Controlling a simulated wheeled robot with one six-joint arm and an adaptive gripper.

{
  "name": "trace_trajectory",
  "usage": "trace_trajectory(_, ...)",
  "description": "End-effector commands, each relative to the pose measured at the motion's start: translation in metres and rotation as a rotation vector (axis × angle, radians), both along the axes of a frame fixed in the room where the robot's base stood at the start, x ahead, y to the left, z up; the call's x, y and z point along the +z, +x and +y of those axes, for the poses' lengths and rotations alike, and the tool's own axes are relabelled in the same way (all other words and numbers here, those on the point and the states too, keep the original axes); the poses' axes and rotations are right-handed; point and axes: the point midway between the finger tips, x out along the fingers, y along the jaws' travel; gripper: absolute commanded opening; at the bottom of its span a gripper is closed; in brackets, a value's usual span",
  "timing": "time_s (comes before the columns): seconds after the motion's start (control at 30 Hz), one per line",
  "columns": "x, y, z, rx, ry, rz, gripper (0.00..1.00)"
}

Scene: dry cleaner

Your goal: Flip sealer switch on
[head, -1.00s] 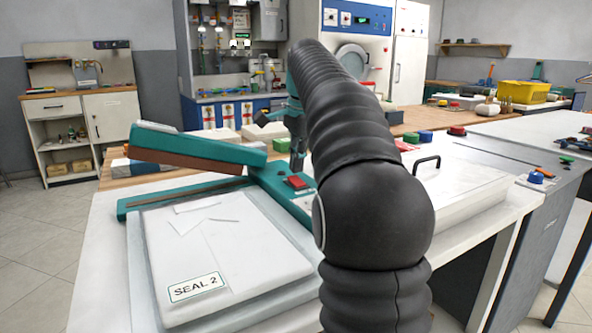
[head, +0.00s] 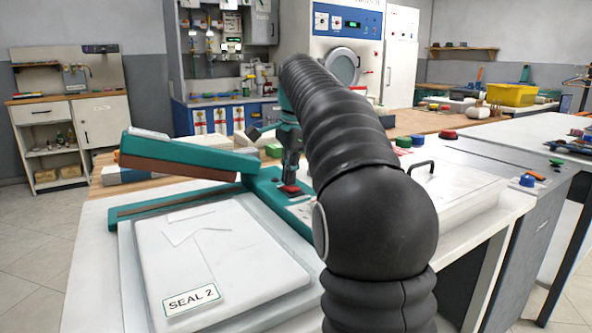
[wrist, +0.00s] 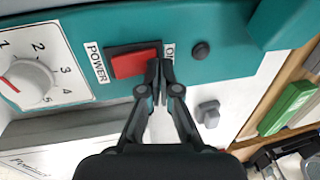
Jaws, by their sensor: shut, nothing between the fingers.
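The teal sealer (head: 262,183) stands on the white table with its long arm (head: 185,158) raised. Its red rocker switch (head: 291,191) is on the teal housing. In the wrist view, the red switch (wrist: 130,64) sits between a "POWER" label (wrist: 97,62) and a second label (wrist: 168,54) partly hidden by my fingers. My gripper (head: 291,184) is shut and empty, pointing down at the switch. In the wrist view, the fingertips of my gripper (wrist: 160,66) are at the switch's right end, beside the second label. I cannot tell whether they touch it or which way the switch is tilted.
A numbered dial (wrist: 30,82) and a dark round knob (wrist: 200,50) flank the switch. A white package (head: 220,265) labelled "SEAL 2" lies in front of the sealer. A white lidded box (head: 455,185) with a black handle stands to the right, beyond my arm.

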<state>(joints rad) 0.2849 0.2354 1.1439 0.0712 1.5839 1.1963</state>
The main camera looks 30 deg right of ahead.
Motion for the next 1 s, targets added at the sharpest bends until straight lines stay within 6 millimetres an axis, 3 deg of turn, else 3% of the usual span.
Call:
trace_trajectory(0.83,0.007,-0.015,-0.004,-0.004,0.0,0.0,0.0)
trace_trajectory(1.0,0.017,-0.016,-0.004,-0.004,0.0,-0.002,0.0)
